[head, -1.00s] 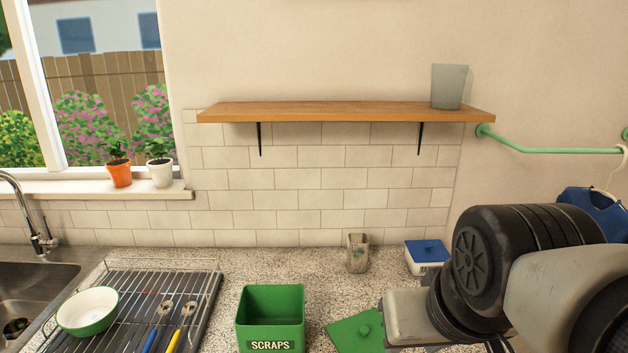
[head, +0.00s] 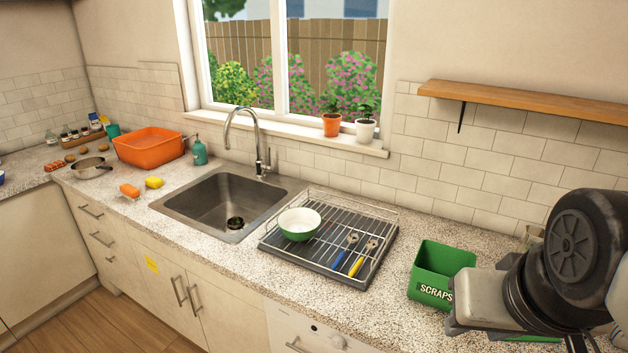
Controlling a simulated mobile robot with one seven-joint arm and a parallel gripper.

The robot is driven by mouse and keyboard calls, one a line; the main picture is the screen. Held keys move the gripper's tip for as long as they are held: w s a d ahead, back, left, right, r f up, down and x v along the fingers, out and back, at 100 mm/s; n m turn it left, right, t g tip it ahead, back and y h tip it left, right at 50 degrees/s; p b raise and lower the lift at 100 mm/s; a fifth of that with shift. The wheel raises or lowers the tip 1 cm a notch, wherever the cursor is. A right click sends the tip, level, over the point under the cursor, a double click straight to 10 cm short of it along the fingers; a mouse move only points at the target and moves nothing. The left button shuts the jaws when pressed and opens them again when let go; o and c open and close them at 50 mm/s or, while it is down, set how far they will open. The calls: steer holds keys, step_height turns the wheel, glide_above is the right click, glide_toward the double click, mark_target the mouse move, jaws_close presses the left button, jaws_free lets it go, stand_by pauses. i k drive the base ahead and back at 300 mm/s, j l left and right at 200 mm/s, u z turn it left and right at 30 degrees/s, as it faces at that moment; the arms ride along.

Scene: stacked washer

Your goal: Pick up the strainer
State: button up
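A small dark round piece (head: 236,222) lies at the bottom of the sink (head: 190,207), over or in the drain. It looks like the strainer, but it is too small to make out clearly. My gripper (head: 452,322) is at the lower right, in front of the green scraps bin and well to the right of the sink. Its fingers do not show clearly, so I cannot tell whether it is open or holds anything.
The faucet (head: 262,160) stands behind the sink. A dish rack (head: 375,262) with a bowl (head: 299,223) and utensils lies between the sink and the scraps bin (head: 432,262). An orange tub (head: 150,146), sponge (head: 154,182) and pot (head: 92,169) are left of the sink.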

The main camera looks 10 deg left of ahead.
mark_target(232, 221)
steer(key=k+j+u, duration=0.15)
steer(key=j+u, duration=0.25)
steer(key=k+j+u, duration=0.1)
steer(key=j+u, duration=0.35)
steer(key=z, duration=1.4)
steer(key=u, duration=1.45)
steer(key=z, duration=0.2)
steer(key=i+j+z, duration=0.25)
steer(key=z, duration=0.2)
steer(key=i+j+z, duration=0.2)
steer(key=j+z, duration=0.3)
steer(key=i+j+z, duration=0.1)
steer(key=j, duration=0.25)
steer(key=i+j+z, duration=0.1)
steer(key=j, duration=0.25)
steer(key=i+j+z, duration=0.1)
steer(key=j, duration=0.3)
